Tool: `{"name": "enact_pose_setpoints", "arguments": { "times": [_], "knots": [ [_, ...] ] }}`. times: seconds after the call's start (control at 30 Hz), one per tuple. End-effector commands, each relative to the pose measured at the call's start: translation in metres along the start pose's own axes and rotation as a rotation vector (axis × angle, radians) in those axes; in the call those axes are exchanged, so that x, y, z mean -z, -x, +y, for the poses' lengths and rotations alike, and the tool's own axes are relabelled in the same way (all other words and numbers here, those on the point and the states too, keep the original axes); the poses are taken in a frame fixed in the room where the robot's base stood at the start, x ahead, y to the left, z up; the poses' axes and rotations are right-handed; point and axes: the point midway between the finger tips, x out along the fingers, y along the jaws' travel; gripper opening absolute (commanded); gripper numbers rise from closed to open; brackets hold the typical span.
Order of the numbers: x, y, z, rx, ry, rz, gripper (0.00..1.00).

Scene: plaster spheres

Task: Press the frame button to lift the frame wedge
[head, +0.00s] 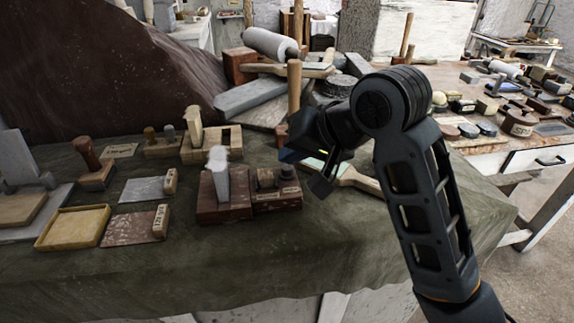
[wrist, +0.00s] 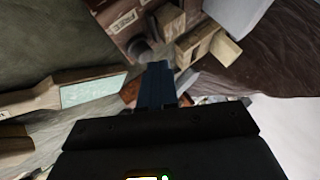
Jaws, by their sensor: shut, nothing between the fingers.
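A dark red wooden base (head: 222,208) stands on the cloth-covered table with a pale upright wedge-like piece (head: 219,178) on it. Against its right side is a dark box (head: 277,202) with small labels and round dark buttons (head: 266,178) on top. I cannot read surely which one is the frame button. My gripper (head: 287,155) is shut and empty, above and behind the box. In the wrist view, the shut fingers (wrist: 157,85) point towards a dark round button (wrist: 138,47) beside the labelled box front (wrist: 122,20); contact is not visible.
A wooden block fixture (head: 222,145) with an upright post stands behind left. A pale-bladed, wooden-handled tool (head: 360,180) lies right of the box. A tall wooden handle (head: 294,88) and stone blocks (head: 252,95) rise behind. The table front (head: 220,255) is clear.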

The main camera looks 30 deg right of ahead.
Motion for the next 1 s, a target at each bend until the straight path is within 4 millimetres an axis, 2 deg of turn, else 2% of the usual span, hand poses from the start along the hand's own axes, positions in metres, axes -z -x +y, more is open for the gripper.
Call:
{"name": "enact_pose_setpoints", "arguments": {
  "times": [1.0],
  "knots": [
    [-0.0051,-0.0068,0.0049,0.000,0.000,-0.001,0.00]
  ]
}}
